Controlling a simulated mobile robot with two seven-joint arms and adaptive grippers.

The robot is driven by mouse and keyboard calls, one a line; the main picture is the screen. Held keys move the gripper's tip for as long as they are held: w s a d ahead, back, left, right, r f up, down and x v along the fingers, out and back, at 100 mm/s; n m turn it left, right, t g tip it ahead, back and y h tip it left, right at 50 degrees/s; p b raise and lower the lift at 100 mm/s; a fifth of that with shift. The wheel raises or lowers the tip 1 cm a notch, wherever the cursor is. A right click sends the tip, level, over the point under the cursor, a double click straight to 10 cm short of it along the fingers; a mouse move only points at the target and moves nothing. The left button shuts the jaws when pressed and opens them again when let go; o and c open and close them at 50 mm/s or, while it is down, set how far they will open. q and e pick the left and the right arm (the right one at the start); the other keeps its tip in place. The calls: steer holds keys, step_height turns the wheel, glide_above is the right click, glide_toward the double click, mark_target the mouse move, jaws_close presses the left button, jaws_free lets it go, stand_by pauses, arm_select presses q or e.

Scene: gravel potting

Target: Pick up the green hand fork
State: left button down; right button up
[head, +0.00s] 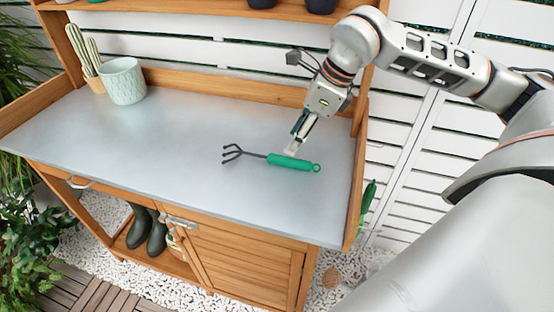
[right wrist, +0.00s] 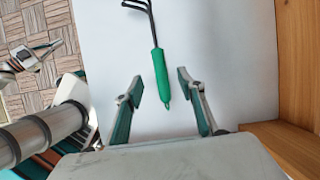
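The green hand fork (head: 292,162) lies on the grey tabletop near its right side. Its dark tines point left in the head view, and its green handle ends in a ring. My right gripper (head: 293,149) is low over the handle. In the right wrist view the right gripper (right wrist: 160,87) is open, with its two fingers apart. The fork's green handle (right wrist: 159,70) lies between and ahead of the fingertips, apart from both. What seems to be my left gripper (right wrist: 32,57) shows at the left edge of the right wrist view, away from the fork; its opening is unclear.
A pale green pot (head: 123,82) and a cactus in a small pot (head: 93,83) stand at the back left of the potting bench (head: 170,135). A wooden rim borders the back and right. The middle of the tabletop is clear.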

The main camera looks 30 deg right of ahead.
mark_target(282, 156)
steer(key=x, duration=0.7)
steer(key=shift+w+a+f, duration=0.25)
jaws_close()
